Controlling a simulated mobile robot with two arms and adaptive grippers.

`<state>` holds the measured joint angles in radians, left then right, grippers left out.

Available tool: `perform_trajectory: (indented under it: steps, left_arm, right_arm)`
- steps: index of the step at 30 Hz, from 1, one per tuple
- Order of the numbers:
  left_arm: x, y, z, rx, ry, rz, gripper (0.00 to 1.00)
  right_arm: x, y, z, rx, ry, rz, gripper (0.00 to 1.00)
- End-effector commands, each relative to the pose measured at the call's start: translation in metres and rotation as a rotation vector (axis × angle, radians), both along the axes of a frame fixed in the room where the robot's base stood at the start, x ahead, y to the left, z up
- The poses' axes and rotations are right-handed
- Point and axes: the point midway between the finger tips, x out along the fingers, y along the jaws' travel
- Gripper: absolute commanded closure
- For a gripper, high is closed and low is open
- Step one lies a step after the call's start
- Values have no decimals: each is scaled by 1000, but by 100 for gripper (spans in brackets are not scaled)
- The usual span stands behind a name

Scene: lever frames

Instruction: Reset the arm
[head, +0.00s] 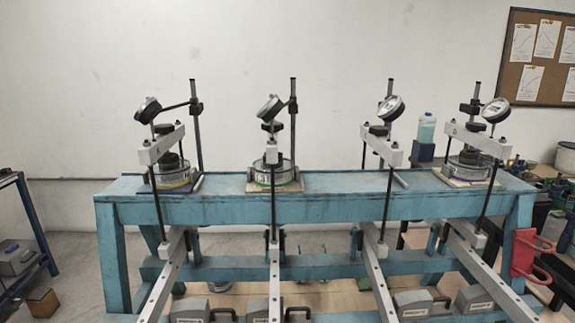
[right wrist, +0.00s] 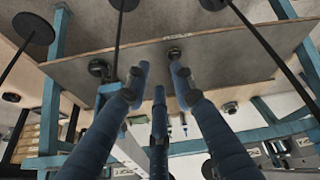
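Several lever frames stand in a row on a blue bench (head: 330,208) in the head view. Each has a dial gauge, such as the one at far left (head: 148,110), a white crossbar and a round cell. Long pale lever arms, such as the second from left (head: 275,285), slope down toward me below the bench top. Neither gripper shows in the head view. In the right wrist view my right gripper (right wrist: 155,80) has its blue fingers spread apart, with nothing seen between them. My left gripper is out of view.
Grey weight boxes (head: 412,303) sit low under the bench. A red bracket (head: 528,254) hangs at the bench's right end. In the right wrist view a grey board (right wrist: 225,62), black discs on rods (right wrist: 33,29) and blue posts (right wrist: 52,75) lie beyond the fingers.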

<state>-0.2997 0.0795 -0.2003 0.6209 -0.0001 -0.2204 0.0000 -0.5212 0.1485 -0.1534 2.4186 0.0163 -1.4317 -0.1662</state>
Motion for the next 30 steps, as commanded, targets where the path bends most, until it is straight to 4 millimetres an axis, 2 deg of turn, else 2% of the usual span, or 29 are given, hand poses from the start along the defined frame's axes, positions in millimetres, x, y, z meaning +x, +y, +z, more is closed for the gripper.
perform_trajectory:
  steps: [1,5,17,20,23,26,30]
  left_arm:
    - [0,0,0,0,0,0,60]
    - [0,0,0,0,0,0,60]
    - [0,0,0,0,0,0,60]
    - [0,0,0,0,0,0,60]
    - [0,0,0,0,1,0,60]
    - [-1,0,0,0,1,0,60]
    - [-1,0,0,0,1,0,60]
  right_arm:
    - [-14,-4,-1,14,41,-55,76]
    - [-50,-16,-2,37,143,-205,76]
    - [-36,-13,-103,30,189,-203,76]
    - [-37,-12,-138,27,204,-200,76]
    - [-43,-12,-182,23,223,-197,76]
    - [-57,-13,-235,18,245,-193,76]
    - [-91,-18,-305,11,278,-187,76]
